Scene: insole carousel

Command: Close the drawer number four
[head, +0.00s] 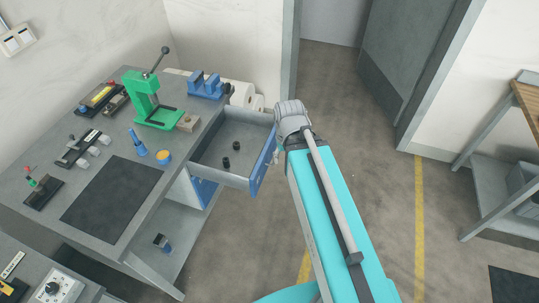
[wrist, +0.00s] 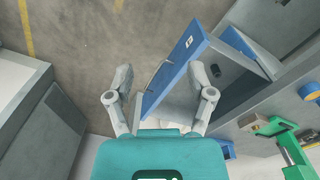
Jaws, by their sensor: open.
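A grey drawer with a blue front (head: 263,164) stands pulled out from the workbench. Two small black cylinders (head: 231,154) are inside it. The blue front (wrist: 178,65) also shows in the wrist view, with a thin handle and a small pale label whose number I cannot read. My gripper (wrist: 161,82) is open and empty. In the head view my wrist is just beyond the front's far end, and the fingertips are mostly hidden.
The workbench (head: 95,140) holds a green press (head: 150,105), a blue vise (head: 206,85), a dark mat (head: 112,199) and small tools. Another blue front (head: 203,190) is below the open drawer. White rolls (head: 242,95) stand behind it.

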